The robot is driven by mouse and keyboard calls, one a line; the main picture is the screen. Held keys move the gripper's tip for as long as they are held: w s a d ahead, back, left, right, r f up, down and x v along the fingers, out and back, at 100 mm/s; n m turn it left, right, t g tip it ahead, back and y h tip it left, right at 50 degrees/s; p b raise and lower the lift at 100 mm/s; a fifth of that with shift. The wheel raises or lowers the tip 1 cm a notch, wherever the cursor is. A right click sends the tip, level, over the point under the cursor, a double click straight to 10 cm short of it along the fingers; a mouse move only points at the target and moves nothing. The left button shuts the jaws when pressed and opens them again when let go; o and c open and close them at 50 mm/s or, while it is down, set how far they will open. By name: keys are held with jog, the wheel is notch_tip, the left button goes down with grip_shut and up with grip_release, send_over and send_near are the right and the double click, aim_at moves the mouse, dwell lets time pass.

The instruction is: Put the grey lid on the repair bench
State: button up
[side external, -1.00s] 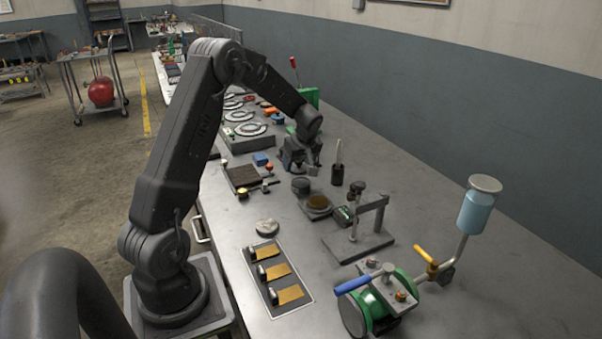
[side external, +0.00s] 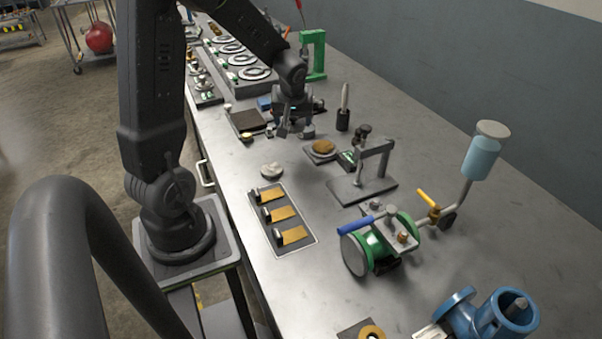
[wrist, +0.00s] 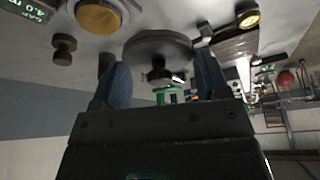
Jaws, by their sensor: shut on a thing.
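The grey lid (wrist: 155,47) is a round grey disc with a small dark knob in the wrist view. My gripper (wrist: 160,72) has a finger at each side of it and is shut on it. In the side view my gripper (side external: 294,127) is low over the bench, left of a plate with a gold disc (side external: 322,147). The lid is hard to tell from the dark fingers there. The repair bench (side external: 235,178) is a long grey metal worktop.
A stand with an arm (side external: 372,165), a dark holder (side external: 343,120) and a green frame (side external: 316,55) stand right of my gripper. A tray with gold strips (side external: 282,214) and a pale round disc (side external: 271,170) lie nearer.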

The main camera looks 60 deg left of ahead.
aim_at(304, 179)
jog(key=d+f+m, duration=0.1)
jog(key=d, duration=0.2)
jog(key=s+d+f+m, duration=0.1)
jog(key=d+f, duration=0.1)
jog(key=d, duration=0.1)
jog(key=d+f+m+t+h, duration=0.1)
jog(key=d+f, duration=0.1)
jog(key=d, duration=0.1)
jog(key=shift+s+d+f+m, duration=0.25)
jog(key=shift+s+d+m, duration=0.15)
jog(key=shift+f, duration=2.35)
jog(key=shift+f, duration=0.2)
